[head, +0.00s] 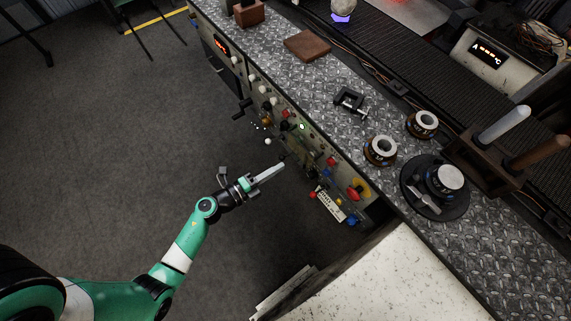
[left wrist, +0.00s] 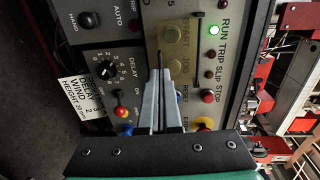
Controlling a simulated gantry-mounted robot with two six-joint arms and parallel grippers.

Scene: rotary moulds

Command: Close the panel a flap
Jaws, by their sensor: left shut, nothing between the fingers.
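The control panel (head: 330,172) is on the front side of the metal bench, with knobs, buttons and a lit green lamp. In the left wrist view the panel (left wrist: 230,62) fills the middle, with RUN, TRIP, SLIP and STOP labels. A see-through, yellowish cover (left wrist: 174,42) lies over the START and JOG labels; it looks like the flap, but its angle is hard to tell. My left gripper (head: 281,166) is shut and empty in front of the panel. In the wrist view its fingertips (left wrist: 160,73) are near the cover's lower edge; whether they touch is unclear. My right gripper is not in view.
Close to the fingers are a red-tipped switch (left wrist: 121,112), a red button (left wrist: 208,96) and a white label card (left wrist: 86,95). On the bench stand a black clamp (head: 350,99) and round moulds (head: 381,150).

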